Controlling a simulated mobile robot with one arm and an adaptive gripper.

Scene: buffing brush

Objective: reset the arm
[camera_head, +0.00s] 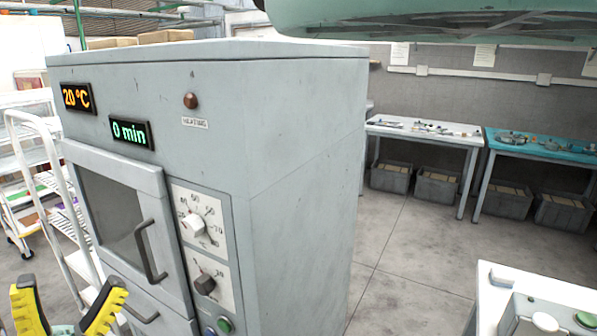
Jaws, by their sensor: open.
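My gripper (68,308) shows at the lower left corner, with two yellow and black fingers spread apart. It is open and nothing shows between the fingers. It is in front of the lower left part of a grey oven cabinet (300,190), apart from or near its front; the exact gap cannot be told. The rest of the gripper and the arm is cut off by the picture edge.
The cabinet's windowed door (118,215) looks shut. Its displays read 20 °C and 0 min. A white ladder-like rail (62,205) stands left. A white table (425,133) and a blue table (540,148) stand behind. Grey floor (415,240) is clear between.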

